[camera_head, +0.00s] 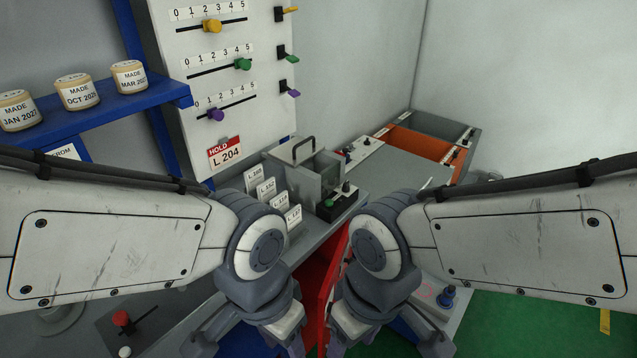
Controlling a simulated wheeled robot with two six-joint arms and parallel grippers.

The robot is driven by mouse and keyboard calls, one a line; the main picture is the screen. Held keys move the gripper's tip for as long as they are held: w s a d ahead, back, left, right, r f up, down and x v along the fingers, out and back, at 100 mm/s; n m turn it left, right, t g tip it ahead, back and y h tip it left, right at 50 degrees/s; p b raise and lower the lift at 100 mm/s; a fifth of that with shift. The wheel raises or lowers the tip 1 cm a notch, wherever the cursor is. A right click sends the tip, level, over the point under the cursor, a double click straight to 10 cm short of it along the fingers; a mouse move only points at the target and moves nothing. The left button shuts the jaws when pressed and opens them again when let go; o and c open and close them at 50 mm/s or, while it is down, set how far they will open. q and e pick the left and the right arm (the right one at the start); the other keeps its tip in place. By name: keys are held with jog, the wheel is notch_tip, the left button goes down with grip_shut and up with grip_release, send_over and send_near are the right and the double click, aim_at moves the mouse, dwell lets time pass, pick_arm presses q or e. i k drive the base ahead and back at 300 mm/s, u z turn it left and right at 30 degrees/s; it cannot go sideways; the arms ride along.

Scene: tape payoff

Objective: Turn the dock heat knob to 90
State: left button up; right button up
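A blue knob (446,297) stands on a light panel (428,311) at the lower right, beside a small red marking or display too blurred to read. I see no readable label or scale that confirms it as the dock heat knob. My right gripper (390,345) hangs at the bottom edge, just left of and below this knob, apart from it as far as I can see. My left gripper (248,346) hangs at the bottom edge left of centre. The fingertips of both are cut off by the frame, so their opening is hidden.
A red-knobbed slider (121,318) is at the lower left. A slider board (212,85) stands behind, with a blue shelf of jars (95,118) to its left. A grey box with a handle (303,180) and label cards stand centrally. A green surface (540,325) lies right.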

aim_at(345, 188)
jog(key=z, duration=0.4)
jog(key=k, duration=0.45)
jog(key=z, duration=0.9)
jog(key=i, duration=0.9)
jog(key=u, duration=1.1)
jog(key=i, duration=0.65)
jog(key=u, duration=0.75)
